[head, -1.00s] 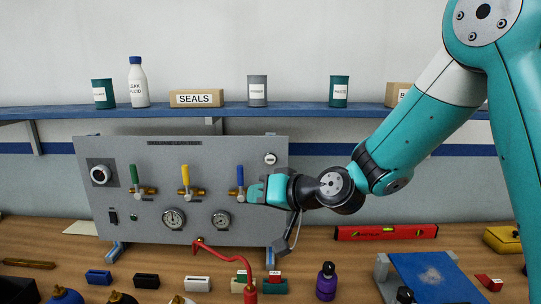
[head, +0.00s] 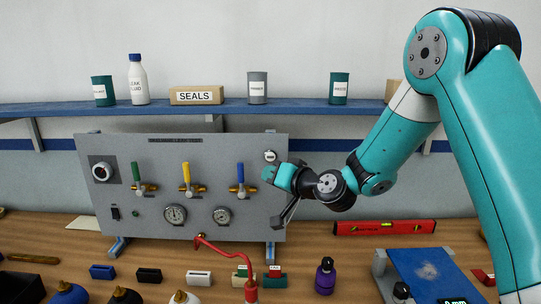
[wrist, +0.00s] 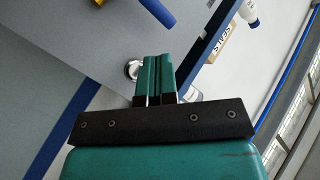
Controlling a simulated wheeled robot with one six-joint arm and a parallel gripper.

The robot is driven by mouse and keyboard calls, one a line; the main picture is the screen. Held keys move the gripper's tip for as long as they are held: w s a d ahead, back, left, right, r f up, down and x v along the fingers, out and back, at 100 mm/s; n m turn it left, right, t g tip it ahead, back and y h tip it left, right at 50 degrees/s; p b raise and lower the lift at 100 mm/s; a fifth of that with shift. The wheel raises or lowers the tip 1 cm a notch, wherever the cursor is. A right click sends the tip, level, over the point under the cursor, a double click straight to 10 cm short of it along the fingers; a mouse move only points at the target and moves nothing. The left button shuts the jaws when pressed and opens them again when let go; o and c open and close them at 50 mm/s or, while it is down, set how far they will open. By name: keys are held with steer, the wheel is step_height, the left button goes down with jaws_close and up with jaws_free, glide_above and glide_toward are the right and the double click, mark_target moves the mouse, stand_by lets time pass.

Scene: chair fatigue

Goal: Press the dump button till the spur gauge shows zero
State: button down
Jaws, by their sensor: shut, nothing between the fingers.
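A grey panel (head: 215,155) stands upright on the bench. A small round pale-faced fitting (head: 270,156) is at its top right; I cannot tell for sure whether it is the dump button or a small gauge. Two round dial gauges, the left one (head: 175,215) and the right one (head: 222,216), sit low on the panel; their needles and labels are too small to read. My gripper (head: 267,173) is shut and empty, just below the round fitting in the head view. In the wrist view the shut fingers (wrist: 158,65) partly cover a round silver-rimmed fitting (wrist: 131,69); contact cannot be told.
Green (head: 136,173), yellow (head: 186,174) and blue (head: 240,173) lever valves line the panel, the blue one close left of my gripper. A blue shelf (head: 300,107) runs above. A red hose (head: 225,253) rises in front.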

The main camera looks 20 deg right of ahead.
mark_target(270, 157)
steer(key=w+d+p, duration=0.1)
steer(key=w+d, duration=0.1)
steer(key=w, duration=0.4)
stand_by(2.1)
steer(key=shift+w, duration=0.35)
steer(key=shift+w+d, duration=0.2)
steer(key=shift+w, duration=0.15)
stand_by(0.5)
steer(key=shift+s, duration=0.15)
steer(key=shift+s+a+b, duration=0.25)
steer(key=shift+s+b, duration=0.35)
